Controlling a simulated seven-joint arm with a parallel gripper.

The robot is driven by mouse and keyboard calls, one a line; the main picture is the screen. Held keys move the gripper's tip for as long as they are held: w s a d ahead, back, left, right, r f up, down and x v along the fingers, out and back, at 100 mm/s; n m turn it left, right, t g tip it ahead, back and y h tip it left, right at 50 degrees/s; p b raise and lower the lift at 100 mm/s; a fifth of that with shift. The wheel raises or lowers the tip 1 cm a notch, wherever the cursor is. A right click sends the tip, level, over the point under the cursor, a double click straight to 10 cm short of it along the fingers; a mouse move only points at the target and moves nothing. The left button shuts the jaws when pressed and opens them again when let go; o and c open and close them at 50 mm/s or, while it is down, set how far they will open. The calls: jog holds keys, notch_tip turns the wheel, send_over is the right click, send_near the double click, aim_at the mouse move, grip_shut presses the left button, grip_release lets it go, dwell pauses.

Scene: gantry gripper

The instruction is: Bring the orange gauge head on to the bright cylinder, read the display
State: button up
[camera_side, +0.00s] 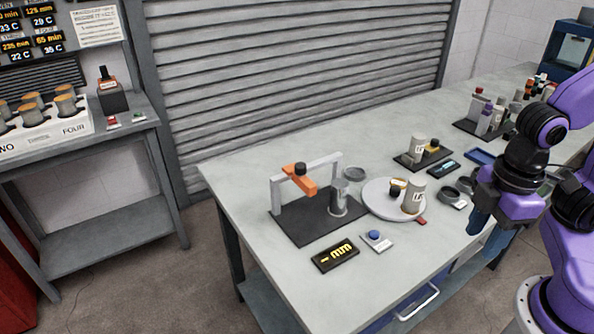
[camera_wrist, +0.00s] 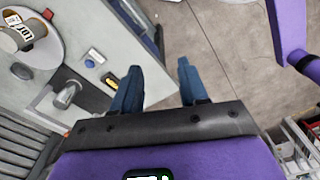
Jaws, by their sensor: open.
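The orange gauge head (camera_side: 298,178) with a black knob sits on a grey gantry frame (camera_side: 333,163) over a dark base plate (camera_side: 296,229). The bright cylinder (camera_side: 339,197) stands upright on the plate, to the right of the head and apart from it. It also shows in the wrist view (camera_wrist: 68,93). The display (camera_side: 335,256) lies in front of the plate and shows a dash and "mm". My gripper (camera_side: 488,234) is open and empty at the right, well away from the gauge. Its blue fingers show in the wrist view (camera_wrist: 157,88).
A round white plate (camera_side: 378,205) with a labelled can (camera_side: 413,195) stands right of the gantry. A blue button (camera_side: 375,235) on a pale block lies beside the display. Small trays with containers stand farther back. The table's front left is clear.

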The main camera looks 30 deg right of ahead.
jog(key=shift+o, duration=0.9)
jog(key=shift+w+a, duration=0.1)
jog(key=w+a+f+m+t+y, duration=0.1)
jog(key=w+a+f, duration=0.15)
jog(key=w, duration=0.25)
jog(key=w+a+f+t+y, duration=0.2)
jog(key=w+a, duration=0.1)
jog(key=w, duration=0.2)
jog(key=m+t+y, duration=0.5)
jog(key=t+y, duration=0.2)
jog(key=t, duration=0.5)
send_near(300, 165)
jog(key=x, duration=1)
jog(key=shift+f, duration=0.15)
